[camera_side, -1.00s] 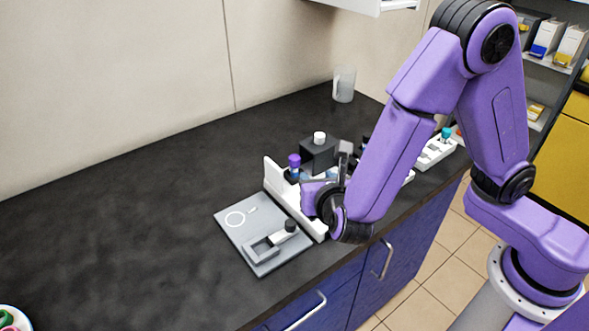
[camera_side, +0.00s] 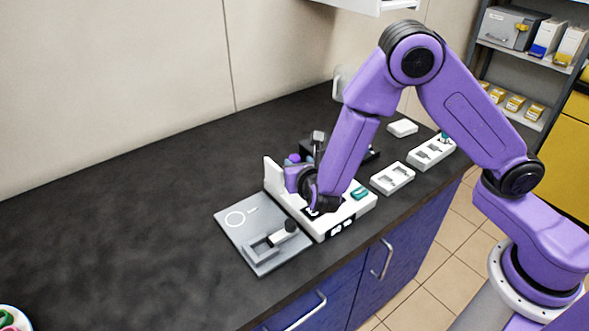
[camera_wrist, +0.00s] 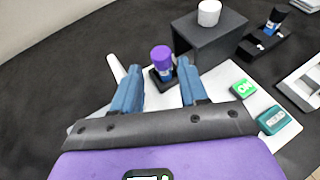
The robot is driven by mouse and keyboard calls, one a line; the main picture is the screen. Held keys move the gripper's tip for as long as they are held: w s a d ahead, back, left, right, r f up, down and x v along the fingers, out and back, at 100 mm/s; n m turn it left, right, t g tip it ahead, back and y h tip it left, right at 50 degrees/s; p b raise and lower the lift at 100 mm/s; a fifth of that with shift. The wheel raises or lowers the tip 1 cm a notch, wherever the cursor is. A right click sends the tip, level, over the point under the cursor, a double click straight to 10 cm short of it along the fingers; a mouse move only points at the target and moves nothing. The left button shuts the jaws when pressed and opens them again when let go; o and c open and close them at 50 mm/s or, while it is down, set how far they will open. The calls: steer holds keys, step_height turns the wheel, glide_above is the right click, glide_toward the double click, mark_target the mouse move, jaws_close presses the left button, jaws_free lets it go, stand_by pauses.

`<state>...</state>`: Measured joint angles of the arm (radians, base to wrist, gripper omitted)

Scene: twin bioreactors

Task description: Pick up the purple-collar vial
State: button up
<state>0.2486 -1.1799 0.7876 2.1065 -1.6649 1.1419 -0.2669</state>
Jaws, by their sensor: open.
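The purple-collar vial (camera_wrist: 162,60) has a purple cap and a blue body, and stands upright in a small dark holder on a white device (camera_wrist: 225,80). In the side view its purple cap (camera_side: 293,158) shows just above my gripper (camera_side: 298,172), which hides the rest. In the wrist view my gripper (camera_wrist: 159,68) is open, with one blue finger to the left of the vial and one to the right. The vial stands at or just beyond the fingertips; I cannot tell how deep it is between them. No finger is clearly touching it.
A dark block (camera_wrist: 208,42) with a white cap stands close behind the vial, to its right. A green button (camera_wrist: 243,89) and teal display (camera_wrist: 272,121) are on the device. A grey plate (camera_side: 245,238) lies left; white trays (camera_side: 392,178) lie right.

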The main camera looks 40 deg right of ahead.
mark_target(295, 158)
steer(key=shift+x, duration=2.75)
jaws_close()
